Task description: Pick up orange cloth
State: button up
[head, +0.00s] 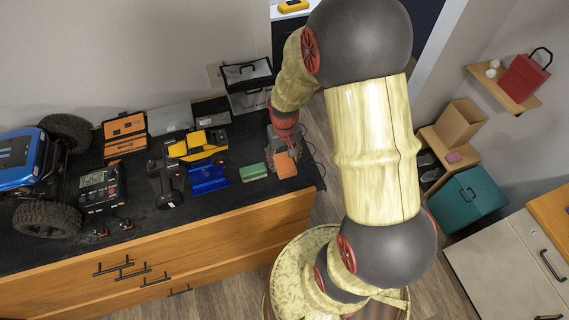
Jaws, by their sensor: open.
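The orange cloth (286,165) is a small, flat orange patch on the dark top of the workbench, near its right end. My gripper (283,155) reaches down from above and is directly over the cloth's far side. Its jaws are open, with the fingertips close to the cloth. I cannot tell whether they touch it. The gripper hides part of the cloth's far edge.
A green block (253,172) lies just left of the cloth, with a blue tray (208,179) beyond it. A black-and-clear case (247,84) stands behind. A blue crawler (20,160) fills the bench's left end. The bench's right edge is close to the cloth.

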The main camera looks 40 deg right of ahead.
jog(key=shift+w+f, duration=0.15)
jog(key=shift+f, duration=0.55)
jog(key=shift+c, duration=0.3)
jog(key=c, duration=0.7)
jog(key=shift+c, duration=0.3)
